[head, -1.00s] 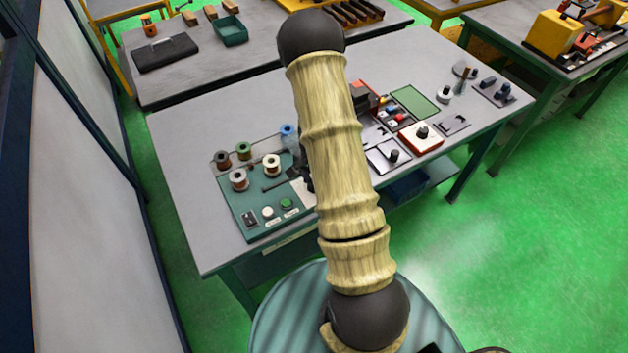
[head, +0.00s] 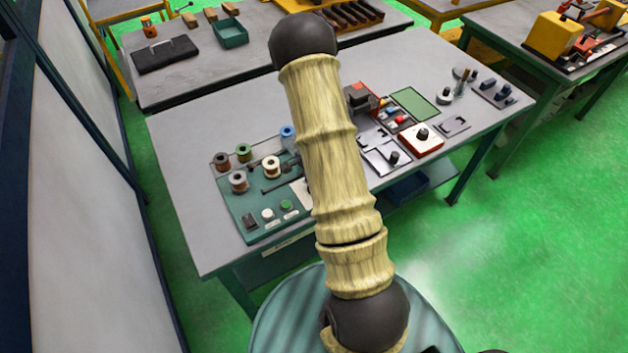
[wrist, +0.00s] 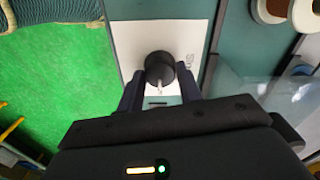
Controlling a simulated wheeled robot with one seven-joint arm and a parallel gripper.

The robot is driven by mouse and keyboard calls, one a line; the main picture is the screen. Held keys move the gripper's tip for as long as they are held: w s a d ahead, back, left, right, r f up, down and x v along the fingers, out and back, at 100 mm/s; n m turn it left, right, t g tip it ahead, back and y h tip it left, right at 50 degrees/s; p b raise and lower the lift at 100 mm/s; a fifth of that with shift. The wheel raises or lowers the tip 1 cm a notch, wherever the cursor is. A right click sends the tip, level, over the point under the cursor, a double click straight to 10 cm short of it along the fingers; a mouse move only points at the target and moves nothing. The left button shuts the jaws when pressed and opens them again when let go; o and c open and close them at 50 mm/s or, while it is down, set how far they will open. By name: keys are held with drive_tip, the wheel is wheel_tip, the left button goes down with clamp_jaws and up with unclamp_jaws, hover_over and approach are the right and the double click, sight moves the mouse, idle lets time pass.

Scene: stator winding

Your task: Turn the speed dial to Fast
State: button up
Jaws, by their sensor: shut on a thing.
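The speed dial (wrist: 158,66) is a round black knob on a white plate (wrist: 128,42) in the wrist view. A small pale pointer mark shows on its near side. In the head view, my arm hides the gripper and the dial; only a sliver of the white plate shows beside the arm.
In the head view, a green board (head: 238,215) with several wire spools and buttons lies left of my arm. Fixtures and a red-and-white box with a black knob (head: 421,138) stand to the right. The table's (head: 180,160) left side is clear.

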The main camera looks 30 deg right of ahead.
drive_tip(key=o, duration=1)
wheel_tip(320, 180, up, 18)
drive_tip(key=shift+f+b, duration=0.25)
drive_tip(key=shift+b, duration=0.7)
drive_tip(key=s+a+r+n+t, duration=0.1)
drive_tip(key=s+a+n, duration=0.3)
drive_tip(key=n, duration=0.1)
drive_tip(key=s+a+r+n, duration=0.1)
drive_tip(key=s+a+n, duration=0.3)
drive_tip(key=a+n, duration=0.1)
drive_tip(key=s+a+r+n+t, duration=0.1)
drive_tip(key=s+a+n, duration=0.3)
drive_tip(key=n, duration=0.1)
drive_tip(key=shift+s+a+t, duration=0.25)
drive_tip(key=shift+s+t, duration=0.05)
